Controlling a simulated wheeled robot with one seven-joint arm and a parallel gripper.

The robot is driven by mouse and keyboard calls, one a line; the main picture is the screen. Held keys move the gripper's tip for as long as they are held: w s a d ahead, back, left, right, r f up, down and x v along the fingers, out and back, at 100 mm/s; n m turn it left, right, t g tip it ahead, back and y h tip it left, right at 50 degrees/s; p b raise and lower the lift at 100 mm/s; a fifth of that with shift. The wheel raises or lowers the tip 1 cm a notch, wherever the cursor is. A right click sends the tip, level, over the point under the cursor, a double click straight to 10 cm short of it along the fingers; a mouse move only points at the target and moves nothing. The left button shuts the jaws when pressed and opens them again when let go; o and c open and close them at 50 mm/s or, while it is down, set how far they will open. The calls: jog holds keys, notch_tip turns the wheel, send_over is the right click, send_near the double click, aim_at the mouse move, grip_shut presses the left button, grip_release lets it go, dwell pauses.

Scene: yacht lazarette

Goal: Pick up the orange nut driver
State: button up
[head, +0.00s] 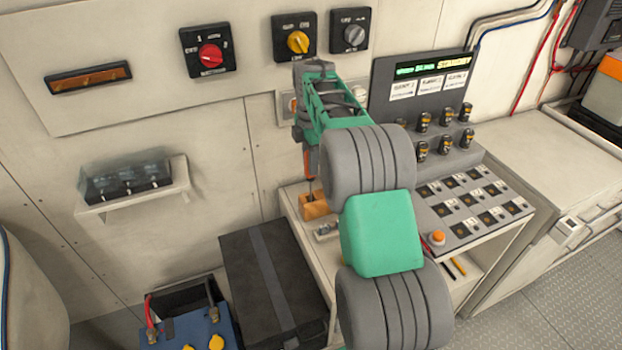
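The orange nut driver (311,163) stands upright, its thin dark shaft pointing down to a small wooden block (314,207) on the bench. Whether the tip sits in the block or just above it cannot be made out. My gripper (303,143) is at the end of my green and grey arm, right at the top of the orange handle. The fingers are small and partly covered by my arm, so their grip on the handle does not show clearly.
A console with several black knobs (422,122) and a switch panel (470,212) stands right of my arm. A dark case (272,285) and a blue battery (200,328) sit below left. Rotary switches (208,56) line the wall behind. A covered switch box (125,178) is at left.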

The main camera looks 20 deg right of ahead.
grip_shut()
dwell(0.3)
notch_tip(320, 180, up, 10)
jog(key=shift+r+b, duration=0.1)
jog(key=shift+b, duration=0.4)
jog(key=shift+c, duration=0.4)
grip_release()
grip_shut()
